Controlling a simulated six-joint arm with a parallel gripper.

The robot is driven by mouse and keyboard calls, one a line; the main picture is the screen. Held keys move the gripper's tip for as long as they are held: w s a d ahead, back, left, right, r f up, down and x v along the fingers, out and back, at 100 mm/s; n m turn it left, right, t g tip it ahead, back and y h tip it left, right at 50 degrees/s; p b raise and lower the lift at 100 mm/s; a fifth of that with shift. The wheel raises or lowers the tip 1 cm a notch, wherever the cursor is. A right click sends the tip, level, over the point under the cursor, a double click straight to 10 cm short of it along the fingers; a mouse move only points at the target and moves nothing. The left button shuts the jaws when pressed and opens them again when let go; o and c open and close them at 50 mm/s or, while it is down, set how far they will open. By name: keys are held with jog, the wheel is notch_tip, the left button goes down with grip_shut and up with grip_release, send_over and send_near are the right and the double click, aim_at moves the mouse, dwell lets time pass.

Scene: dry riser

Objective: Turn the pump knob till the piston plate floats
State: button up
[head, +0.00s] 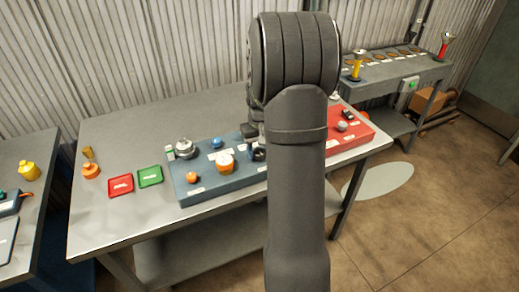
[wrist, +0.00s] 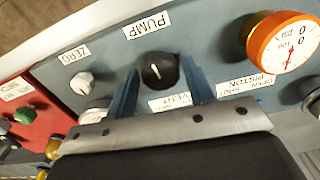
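The pump knob (wrist: 158,72) is round and black with a white pointer line, under the PUMP label (wrist: 147,25) in the wrist view. My gripper (wrist: 159,68) is open, its two blue fingers on either side of the knob. A narrow gap shows on each side; I cannot tell whether either finger touches it. In the head view my arm hides most of the gripper and the knob area. A PISTON label (wrist: 244,82) lies below an orange-rimmed gauge (wrist: 285,42). A silver round piece (head: 185,147) stands at the blue panel's left; I cannot tell whether it is the piston plate.
The blue panel (head: 195,193) also carries a white ZERO knob (wrist: 82,83). A red panel (head: 361,131) adjoins it, with a green knob (wrist: 25,115). Red (head: 120,187) and green (head: 150,176) trays lie left. The table's (head: 105,225) front left is clear.

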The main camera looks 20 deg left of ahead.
jog(key=c, duration=0.6)
jog(key=shift+m, duration=1.3)
jog(key=shift+c, duration=0.2)
jog(key=o, duration=1)
jog(key=shift+r, duration=0.1)
notch_tip(320, 180, up, 17)
jog(key=shift+r, duration=0.15)
